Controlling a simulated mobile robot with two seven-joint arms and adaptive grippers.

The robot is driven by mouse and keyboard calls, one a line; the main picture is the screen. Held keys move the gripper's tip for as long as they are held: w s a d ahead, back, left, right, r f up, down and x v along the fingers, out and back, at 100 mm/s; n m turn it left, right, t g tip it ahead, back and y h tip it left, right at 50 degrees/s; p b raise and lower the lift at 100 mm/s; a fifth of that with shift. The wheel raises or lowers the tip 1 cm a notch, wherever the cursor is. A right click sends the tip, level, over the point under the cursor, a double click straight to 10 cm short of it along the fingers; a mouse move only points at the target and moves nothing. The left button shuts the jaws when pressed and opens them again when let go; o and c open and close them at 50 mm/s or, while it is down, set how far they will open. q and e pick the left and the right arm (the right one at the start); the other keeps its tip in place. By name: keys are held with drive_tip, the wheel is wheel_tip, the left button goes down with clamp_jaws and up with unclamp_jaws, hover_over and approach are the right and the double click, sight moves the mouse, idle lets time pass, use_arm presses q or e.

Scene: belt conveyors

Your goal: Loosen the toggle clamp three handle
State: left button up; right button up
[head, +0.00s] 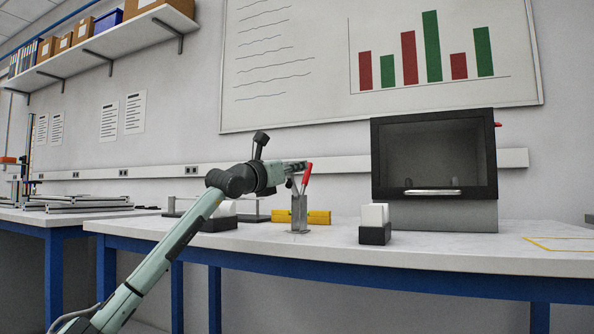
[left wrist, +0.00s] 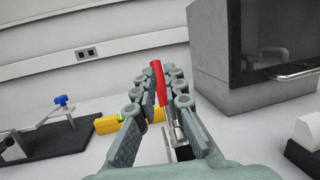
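A toggle clamp with a metal body (head: 299,214) stands on the white bench, its red handle (head: 307,173) pointing up and tilted slightly. No number on it can be read. My left gripper (head: 296,168) is at the handle's height, just left of it in the head view. In the left wrist view the red handle (left wrist: 158,84) shows between the two fingers of my left gripper (left wrist: 160,90). The fingers are apart, with visible gaps beside the handle. The clamp's lower part is partly hidden by the fingers in that view. My right gripper is not in view.
A yellow level (head: 318,217) lies behind the clamp. A black block with white pieces (head: 375,235) stands to the right, before a grey cabinet with a dark window (head: 435,160). A dark plate with a blue-knobbed fixture (left wrist: 60,101) lies left.

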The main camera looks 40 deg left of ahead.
use_arm(q)
drive_tip(key=shift+o, duration=1.1)
drive_tip(key=shift+w+a+f, duration=0.1)
drive_tip(key=shift+w+f, duration=0.2)
drive_tip(key=shift+w, duration=0.05)
drive_tip(key=shift+o, duration=1.2)
drive_tip(key=shift+w, duration=0.1)
wheel_tip(320, 180, up, 10)
